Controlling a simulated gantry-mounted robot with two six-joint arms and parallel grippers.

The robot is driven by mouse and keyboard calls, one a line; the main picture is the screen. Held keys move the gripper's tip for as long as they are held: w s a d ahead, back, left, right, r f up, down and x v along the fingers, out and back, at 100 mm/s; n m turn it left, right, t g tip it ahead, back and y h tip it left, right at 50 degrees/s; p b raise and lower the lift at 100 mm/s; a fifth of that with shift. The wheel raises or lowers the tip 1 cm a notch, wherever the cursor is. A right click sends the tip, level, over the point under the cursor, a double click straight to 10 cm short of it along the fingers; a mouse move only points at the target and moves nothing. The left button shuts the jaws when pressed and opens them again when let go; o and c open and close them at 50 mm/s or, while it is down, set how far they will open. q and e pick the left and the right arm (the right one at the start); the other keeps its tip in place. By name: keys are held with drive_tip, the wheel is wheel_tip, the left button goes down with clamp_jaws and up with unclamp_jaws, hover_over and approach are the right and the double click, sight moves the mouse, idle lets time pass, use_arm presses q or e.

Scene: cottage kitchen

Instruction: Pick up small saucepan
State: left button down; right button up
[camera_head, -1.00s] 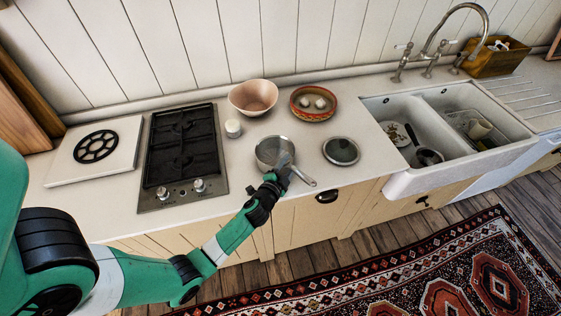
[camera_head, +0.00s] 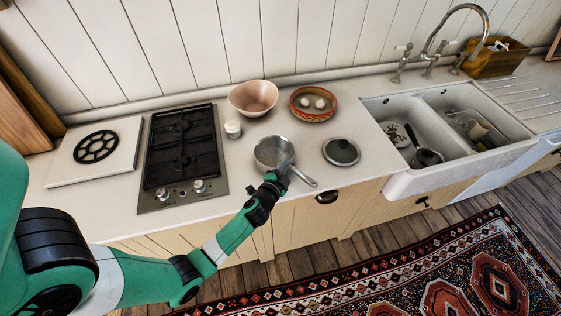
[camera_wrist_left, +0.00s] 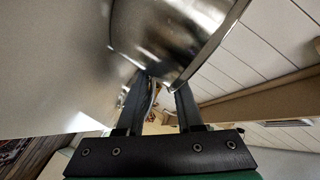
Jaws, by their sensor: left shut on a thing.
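The small saucepan (camera_head: 270,150) is a silver metal pan on the worktop, right of the hob. Its handle (camera_head: 302,176) points to the lower right, towards the counter's front edge. My left gripper (camera_head: 284,168) is at the pan's near right side, by the root of the handle. In the left wrist view the shiny pan (camera_wrist_left: 165,35) fills the top, and my left gripper (camera_wrist_left: 163,92) has its two fingers close together at the pan's rim. The gripper is shut on the pan; the exact contact is partly hidden. My right gripper is not in view.
A glass lid (camera_head: 341,151) lies right of the pan. Behind stand a pink bowl (camera_head: 253,97), a patterned red dish (camera_head: 313,103) with eggs and a small white jar (camera_head: 233,129). The black hob (camera_head: 181,155) is at left, the double sink (camera_head: 455,128) at right.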

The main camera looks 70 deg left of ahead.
use_arm(q)
drive_tip(key=shift+s+f, duration=0.15)
drive_tip(key=shift+f, duration=0.2)
idle(0.4)
drive_tip(key=shift+r+p, duration=0.3)
wheel_tip(320, 180, up, 3)
drive_tip(key=shift+s+d+f+p, duration=0.1)
drive_tip(key=shift+d+f+p, duration=0.05)
drive_tip(key=shift+p, duration=0.9)
drive_tip(key=s+d+r+p, duration=0.2)
drive_tip(key=s+d+r, duration=0.3)
drive_tip(key=d+r, duration=0.5)
drive_tip(key=shift+s+d, duration=0.4)
drive_tip(key=shift+d, duration=0.85)
